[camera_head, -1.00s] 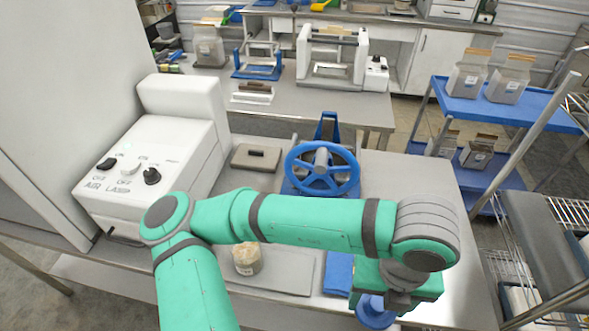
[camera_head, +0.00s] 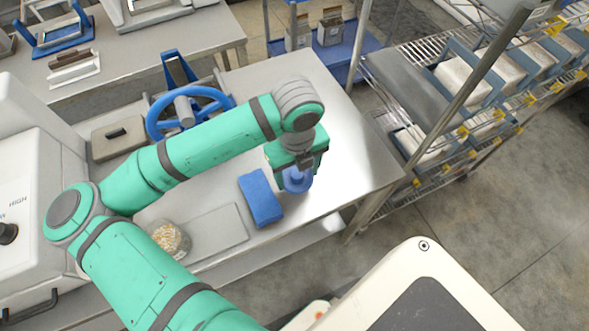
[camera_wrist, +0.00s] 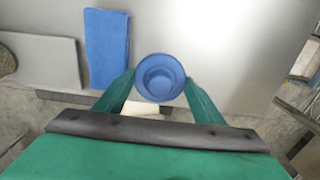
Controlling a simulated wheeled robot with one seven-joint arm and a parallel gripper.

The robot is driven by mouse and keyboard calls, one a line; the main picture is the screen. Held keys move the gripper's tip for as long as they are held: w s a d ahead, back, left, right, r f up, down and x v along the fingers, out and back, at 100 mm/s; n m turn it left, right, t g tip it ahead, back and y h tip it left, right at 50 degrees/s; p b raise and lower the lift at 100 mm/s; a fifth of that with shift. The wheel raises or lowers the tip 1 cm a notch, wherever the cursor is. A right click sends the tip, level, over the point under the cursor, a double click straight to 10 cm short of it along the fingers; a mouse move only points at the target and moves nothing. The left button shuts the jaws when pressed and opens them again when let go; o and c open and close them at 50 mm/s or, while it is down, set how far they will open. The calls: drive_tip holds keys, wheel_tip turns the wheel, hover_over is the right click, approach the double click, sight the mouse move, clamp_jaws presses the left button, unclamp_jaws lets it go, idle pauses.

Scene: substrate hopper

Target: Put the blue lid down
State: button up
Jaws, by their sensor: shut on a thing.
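The round blue lid (camera_head: 297,180) is between the fingers of my gripper (camera_head: 300,168), near the front right part of the steel table. In the wrist view, the lid (camera_wrist: 160,77) shows as blue rings, and the two green fingers of my gripper (camera_wrist: 160,88) close on its left and right sides. The table surface lies under and beyond it. I cannot tell whether the lid touches the table or hangs just above it.
A blue folded cloth or block (camera_head: 261,198) lies just left of the lid. A jar with pale contents (camera_head: 170,238) stands beside a grey board (camera_head: 213,232). A blue handwheel (camera_head: 186,112) stands behind my arm. The steel table (camera_head: 345,150) is bare to the right; wire shelving (camera_head: 450,150) stands beyond.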

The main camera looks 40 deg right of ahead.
sight(295, 168)
drive_tip(key=shift+w+d+f, duration=0.3)
drive_tip(key=shift+w+f, duration=0.15)
drive_tip(key=shift+f, duration=0.25)
drive_tip(key=shift+w+d+f, duration=0.1)
drive_tip(key=shift+f, duration=0.8)
drive_tip(key=shift+w+d+f, duration=0.1)
drive_tip(key=shift+f, duration=0.75)
drive_tip(key=shift+f, duration=0.15)
drive_tip(key=o, duration=1)
wheel_tip(295, 168, up, 12)
drive_tip(key=shift+a, duration=0.2)
drive_tip(key=shift+s, duration=0.1)
